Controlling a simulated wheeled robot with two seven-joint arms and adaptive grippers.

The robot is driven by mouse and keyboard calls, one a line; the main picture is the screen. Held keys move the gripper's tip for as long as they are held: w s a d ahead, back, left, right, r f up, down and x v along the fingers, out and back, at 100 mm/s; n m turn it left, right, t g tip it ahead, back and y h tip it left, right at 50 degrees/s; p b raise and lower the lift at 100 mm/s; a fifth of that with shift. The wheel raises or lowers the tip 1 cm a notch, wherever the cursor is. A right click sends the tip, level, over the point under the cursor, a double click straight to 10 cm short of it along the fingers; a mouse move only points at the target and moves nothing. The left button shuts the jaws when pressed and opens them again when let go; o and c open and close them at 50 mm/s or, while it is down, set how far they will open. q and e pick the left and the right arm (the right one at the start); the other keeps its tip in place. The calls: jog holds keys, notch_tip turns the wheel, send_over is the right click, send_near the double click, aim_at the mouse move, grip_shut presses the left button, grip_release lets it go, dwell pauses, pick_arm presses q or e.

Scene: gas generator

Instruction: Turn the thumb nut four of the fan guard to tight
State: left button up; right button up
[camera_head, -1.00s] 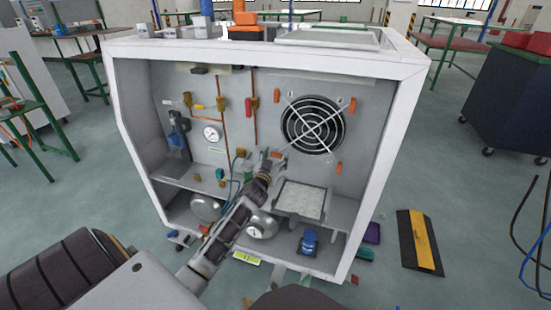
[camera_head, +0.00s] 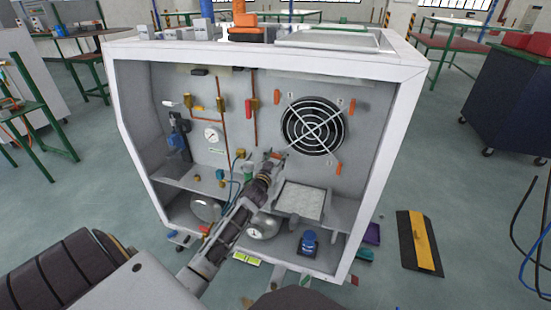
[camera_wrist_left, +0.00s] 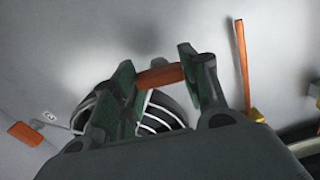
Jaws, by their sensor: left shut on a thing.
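The round fan guard (camera_head: 312,126) sits on the back panel of the white cabinet. Orange thumb nuts show around it at upper left (camera_head: 277,97), upper right (camera_head: 352,107) and lower right (camera_head: 339,169). My left gripper (camera_head: 274,158) is at the guard's lower left corner. In the left wrist view its green-padded fingers (camera_wrist_left: 156,82) are shut on an orange thumb nut (camera_wrist_left: 160,75), with the guard (camera_wrist_left: 152,118) partly hidden behind. Another orange nut (camera_wrist_left: 26,133) shows at the left there. My right gripper is not in view.
Copper pipes and a gauge (camera_head: 212,135) are on the panel left of my gripper. A grey tray (camera_head: 300,201) juts out below the guard. The cabinet's white right wall (camera_head: 383,150) bounds the space. The area before the guard is free.

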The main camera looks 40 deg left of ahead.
pick_arm(q)
jog(key=shift+m+p, duration=0.3)
jog(key=shift+m, duration=0.1)
jog(key=shift+m+p, duration=0.45)
jog(key=shift+m, duration=0.85)
jog(key=m+p, duration=0.1)
jog(key=m, duration=0.1)
jog(key=shift+d+m, duration=0.1)
jog(key=shift+m, duration=0.2)
jog(key=shift+m+p, duration=0.4)
jog(key=shift+m, duration=1.4)
jog(key=m, duration=0.2)
jog(key=shift+m+p, duration=0.35)
jog(key=shift+m, duration=0.05)
jog(key=shift+f+m, duration=0.1)
jog(key=shift+m, duration=1.8)
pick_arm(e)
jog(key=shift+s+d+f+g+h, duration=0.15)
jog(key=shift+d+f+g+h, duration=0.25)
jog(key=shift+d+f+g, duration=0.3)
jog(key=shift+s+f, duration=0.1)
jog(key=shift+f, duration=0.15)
